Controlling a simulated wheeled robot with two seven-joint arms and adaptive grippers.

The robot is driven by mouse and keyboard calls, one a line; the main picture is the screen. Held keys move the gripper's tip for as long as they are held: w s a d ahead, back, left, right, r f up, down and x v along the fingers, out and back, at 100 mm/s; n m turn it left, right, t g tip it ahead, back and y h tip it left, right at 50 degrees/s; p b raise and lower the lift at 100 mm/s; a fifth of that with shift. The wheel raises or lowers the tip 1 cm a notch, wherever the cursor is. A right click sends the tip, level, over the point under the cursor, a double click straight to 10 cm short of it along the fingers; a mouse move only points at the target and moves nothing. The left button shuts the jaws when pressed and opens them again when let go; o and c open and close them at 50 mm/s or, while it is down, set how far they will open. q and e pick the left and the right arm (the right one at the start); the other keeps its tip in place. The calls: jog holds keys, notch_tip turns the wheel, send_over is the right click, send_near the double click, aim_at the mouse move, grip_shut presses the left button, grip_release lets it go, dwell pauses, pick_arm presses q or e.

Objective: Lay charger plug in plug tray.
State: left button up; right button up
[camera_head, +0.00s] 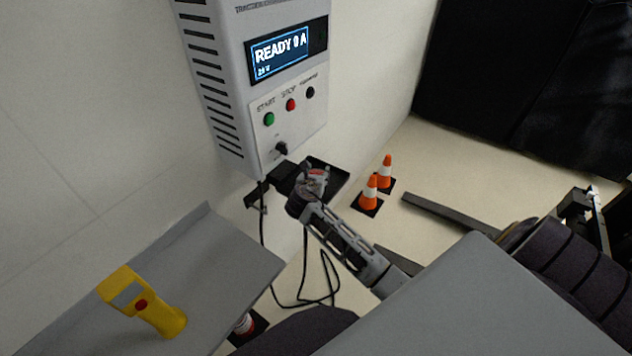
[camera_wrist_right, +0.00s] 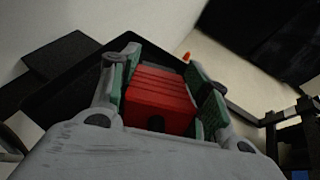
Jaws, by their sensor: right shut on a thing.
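The charger plug (camera_wrist_right: 160,98) is a red ribbed block between the two fingers of my right gripper (camera_wrist_right: 165,85) in the right wrist view. My right gripper (camera_head: 314,176) is shut on it, and in the head view only a little red shows between the fingers. The plug tray (camera_head: 338,187) is a black shallow tray below the charger cabinet. My right gripper is over or in front of it and hides part of it. In the right wrist view the dark tray (camera_wrist_right: 50,103) lies behind the plug. I cannot tell whether the plug touches it. My left gripper is not in view.
The charger cabinet (camera_head: 225,90) hangs on the wall, its display reading READY 0 A. Black cable (camera_head: 328,275) hangs below it. A yellow handheld device (camera_head: 150,305) lies on a grey-covered cart (camera_head: 235,262) at lower left. Orange cones (camera_head: 370,188) stand on the floor right of the tray.

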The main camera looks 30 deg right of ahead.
notch_tip(320, 180, down, 3)
jog(key=shift+r, duration=0.2)
jog(key=shift+w+a+f, duration=0.1)
jog(key=shift+w+f, duration=0.1)
jog(key=shift+f, duration=0.4)
jog(key=o, duration=1.2)
jog(key=shift+f, duration=0.15)
jog(key=v, duration=1.2)
